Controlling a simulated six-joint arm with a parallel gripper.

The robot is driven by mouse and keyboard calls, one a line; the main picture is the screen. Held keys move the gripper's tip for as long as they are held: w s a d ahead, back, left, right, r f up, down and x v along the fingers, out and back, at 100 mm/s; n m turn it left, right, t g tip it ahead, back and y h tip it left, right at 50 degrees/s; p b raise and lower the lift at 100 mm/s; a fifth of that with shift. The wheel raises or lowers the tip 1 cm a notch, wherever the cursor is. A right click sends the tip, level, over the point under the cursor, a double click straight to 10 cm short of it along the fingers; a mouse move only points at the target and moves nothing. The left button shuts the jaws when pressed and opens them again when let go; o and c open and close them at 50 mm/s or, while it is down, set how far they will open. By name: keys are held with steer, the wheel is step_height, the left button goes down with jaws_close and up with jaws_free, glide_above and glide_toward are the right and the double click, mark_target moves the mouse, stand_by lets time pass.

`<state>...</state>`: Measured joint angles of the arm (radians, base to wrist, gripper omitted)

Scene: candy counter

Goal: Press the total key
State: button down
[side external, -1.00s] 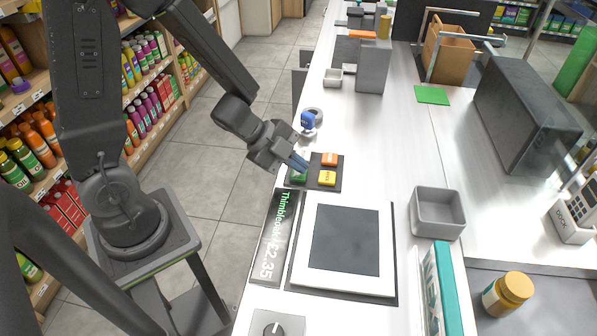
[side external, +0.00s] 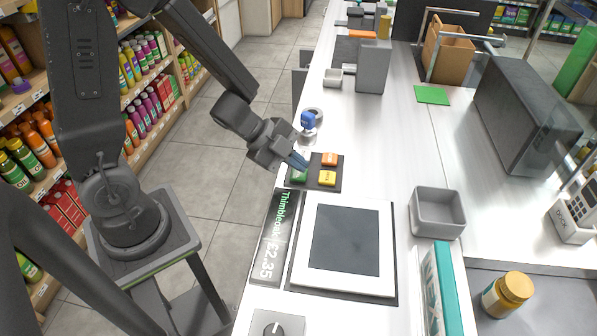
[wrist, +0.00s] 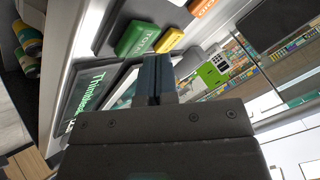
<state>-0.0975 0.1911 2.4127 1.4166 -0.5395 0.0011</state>
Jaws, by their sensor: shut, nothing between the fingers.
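The total key is the green key (side external: 299,176) at the near left of a dark keypad (side external: 314,186). In the wrist view the green key (wrist: 137,38) shows part of the word TOTAL. My gripper (side external: 303,164) is shut and empty, with its fingertips right at the far side of the green key in the side view. In the wrist view the shut fingers (wrist: 157,64) point up close to the key. The fingertips partly block the keypad's far left. I cannot tell whether they touch the key or hover just above it.
An orange key (side external: 329,159) and a yellow key (side external: 327,178) sit beside the green one. A scale with a white rim (side external: 305,245) lies in front. A blue-topped item (side external: 308,120) stands behind the keypad.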

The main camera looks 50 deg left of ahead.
mark_target(298, 174)
steer(key=shift+r, duration=0.3)
steer(key=shift+r, duration=0.1)
steer(key=shift+r, duration=2.4)
steer(key=shift+w, duration=0.1)
steer(key=s+a+r+n+t+y, duration=0.1)
steer(key=a+r+n+t+y, duration=0.4)
steer(key=r+n+y, duration=0.45)
steer(key=s+d+r+n+g+h, duration=0.1)
steer(key=s+n+g+h, duration=0.1)
steer(key=s, duration=0.4)
steer(key=s+d+n+g+h, duration=0.1)
steer(key=s+d+n+g, duration=0.1)
steer(key=s+n+g, duration=0.2)
steer(key=shift+s+d+r+n+g+h, duration=0.25)
steer(key=shift+s+r+n+g+h, duration=0.1)
steer(key=shift+s+n, duration=0.45)
steer(key=shift+s, duration=0.1)
